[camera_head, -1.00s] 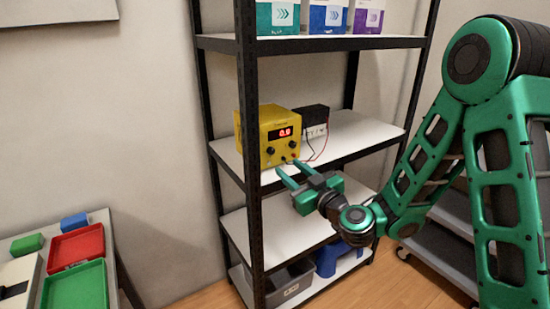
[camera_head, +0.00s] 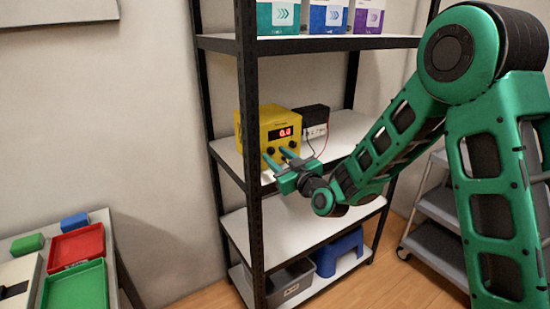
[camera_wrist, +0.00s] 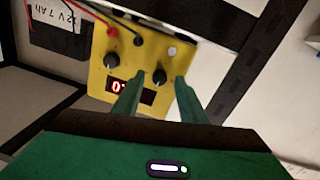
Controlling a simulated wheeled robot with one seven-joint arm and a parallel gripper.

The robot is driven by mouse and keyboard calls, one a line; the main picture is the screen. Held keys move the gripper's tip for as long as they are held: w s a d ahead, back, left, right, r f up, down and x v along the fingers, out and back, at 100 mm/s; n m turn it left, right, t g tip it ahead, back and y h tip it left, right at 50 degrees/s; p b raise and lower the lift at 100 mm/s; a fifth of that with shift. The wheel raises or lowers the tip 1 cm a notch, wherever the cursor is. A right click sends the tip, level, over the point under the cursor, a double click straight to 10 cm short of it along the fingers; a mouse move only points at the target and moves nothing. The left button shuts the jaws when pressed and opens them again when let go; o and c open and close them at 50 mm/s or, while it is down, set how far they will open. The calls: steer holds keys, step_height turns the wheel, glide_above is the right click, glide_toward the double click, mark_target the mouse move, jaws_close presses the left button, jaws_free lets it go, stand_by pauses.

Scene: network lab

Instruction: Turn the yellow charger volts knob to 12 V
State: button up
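The yellow charger (camera_head: 279,119) stands on the middle shelf, its red display (camera_head: 285,132) appearing to read 0.0. In the wrist view the charger (camera_wrist: 100,88) looks turned over, with two black knobs on its face. One knob (camera_wrist: 160,76) lies between my fingertips in the picture; the other knob (camera_wrist: 112,60) is to the left. Labels are too small to read, so I cannot tell which is the volts knob. My gripper (camera_head: 275,155) is open in front of the charger's lower face; the wrist view shows both fingers (camera_wrist: 160,84) apart. Contact cannot be told.
A black battery (camera_head: 314,116) marked 12V 7Ah stands right of the charger, with red and black leads between them. The black shelf post (camera_head: 248,190) is close left of my gripper. The shelf board (camera_head: 348,132) is clear on the right.

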steer(key=shift+w+a, duration=0.2)
steer(key=shift+w, duration=0.05)
steer(key=shift+c, duration=0.7)
jaws_close()
steer(key=shift+a, duration=0.15)
steer(key=shift+d, duration=0.2)
